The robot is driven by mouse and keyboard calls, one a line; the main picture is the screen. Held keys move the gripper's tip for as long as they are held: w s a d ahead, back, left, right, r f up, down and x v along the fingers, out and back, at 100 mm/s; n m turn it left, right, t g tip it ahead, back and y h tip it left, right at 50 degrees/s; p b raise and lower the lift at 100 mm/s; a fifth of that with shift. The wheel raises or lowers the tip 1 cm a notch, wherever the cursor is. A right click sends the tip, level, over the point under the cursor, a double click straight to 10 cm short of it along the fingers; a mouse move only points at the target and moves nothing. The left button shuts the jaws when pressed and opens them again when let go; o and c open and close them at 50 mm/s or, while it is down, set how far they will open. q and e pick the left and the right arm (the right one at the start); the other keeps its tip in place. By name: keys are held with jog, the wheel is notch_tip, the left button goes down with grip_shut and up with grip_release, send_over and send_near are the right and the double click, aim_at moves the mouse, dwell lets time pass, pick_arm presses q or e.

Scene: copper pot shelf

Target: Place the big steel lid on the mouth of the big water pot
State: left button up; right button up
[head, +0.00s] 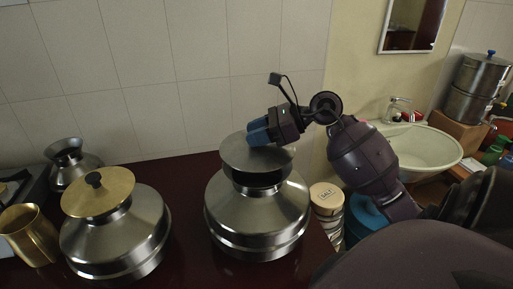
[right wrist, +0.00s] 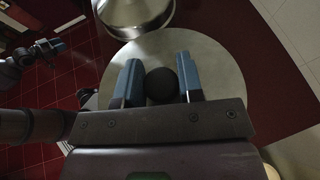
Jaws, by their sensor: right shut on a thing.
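The big steel lid (head: 250,154) is a flat grey disc with a dark knob (right wrist: 162,85). My right gripper (head: 262,131) is shut on the lid's knob, its blue fingers on either side of it in the right wrist view (right wrist: 161,82). The lid is over the mouth of the big water pot (head: 258,212), a steel pot standing on the dark red counter. The lid looks tilted, with a dark gap between it and the pot's neck. My left gripper (right wrist: 56,46) shows small at the left of the right wrist view; its jaws are too small to read.
Another steel pot (head: 115,245) with a brass lid (head: 97,192) stands to the left. A brass jug (head: 30,235) and a small steel pot (head: 72,163) are farther left. Stacked tins (head: 327,198) and a sink (head: 425,146) are on the right. The tiled wall is close behind.

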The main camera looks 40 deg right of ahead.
aim_at(263, 147)
jog(key=shift+f, duration=2.3)
jog(key=o, duration=1)
jog(key=shift+c, duration=0.2)
jog(key=shift+d, duration=0.1)
jog(key=b+v, duration=0.2)
jog(key=v, duration=1)
